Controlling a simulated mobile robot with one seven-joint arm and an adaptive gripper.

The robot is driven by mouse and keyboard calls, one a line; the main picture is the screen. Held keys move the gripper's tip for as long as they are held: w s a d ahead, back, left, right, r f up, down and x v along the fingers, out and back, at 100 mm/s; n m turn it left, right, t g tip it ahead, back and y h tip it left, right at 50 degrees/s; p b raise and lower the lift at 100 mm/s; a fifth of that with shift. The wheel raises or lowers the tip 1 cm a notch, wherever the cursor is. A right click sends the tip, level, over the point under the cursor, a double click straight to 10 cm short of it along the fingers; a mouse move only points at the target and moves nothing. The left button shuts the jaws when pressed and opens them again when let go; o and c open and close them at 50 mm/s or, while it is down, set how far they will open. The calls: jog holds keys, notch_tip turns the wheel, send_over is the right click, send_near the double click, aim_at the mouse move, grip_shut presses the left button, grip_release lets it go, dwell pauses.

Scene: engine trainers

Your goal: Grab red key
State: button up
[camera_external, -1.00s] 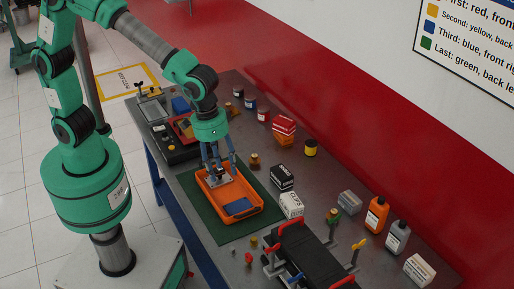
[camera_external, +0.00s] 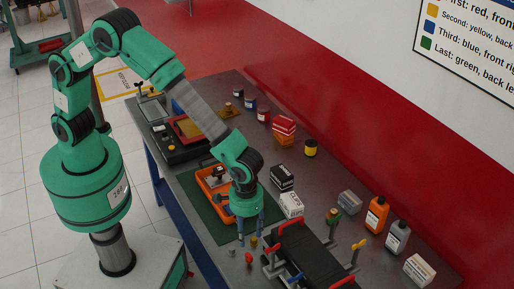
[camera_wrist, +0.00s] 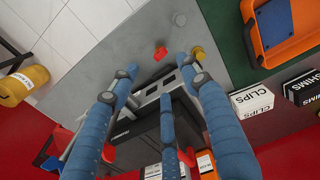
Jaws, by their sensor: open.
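A small red piece, likely the red key (camera_external: 249,258), lies loose on the grey bench near its front edge, left of the black fixture. In the wrist view the red key (camera_wrist: 160,53) shows just beyond the fingertips, on bare grey bench. My gripper (camera_external: 251,240) hangs over the bench close to this piece, fingers pointing down. In the wrist view my gripper (camera_wrist: 158,72) has its blue fingers spread with nothing between them. The fingers are apart from the key. The key's exact shape is too small to tell.
The black fixture (camera_external: 318,257) with red handles stands close to the right. An orange tray (camera_external: 207,188) lies on a green mat (camera_external: 208,222) behind my gripper. Small brass pieces (camera_external: 265,246) lie near the key. Boxes marked CLIPS (camera_wrist: 252,98) and SHIMS (camera_wrist: 302,87) stand nearby.

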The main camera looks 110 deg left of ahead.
aim_at(248, 255)
jog(key=shift+f, duration=0.1)
jog(key=shift+f+b, duration=0.5)
jog(key=shift+f, duration=3.7)
jog(key=shift+d+f+b, duration=0.1)
jog(key=shift+f+b, duration=0.35)
jog(key=shift+f, duration=2.15)
jog(key=shift+c, duration=0.2)
grip_shut()
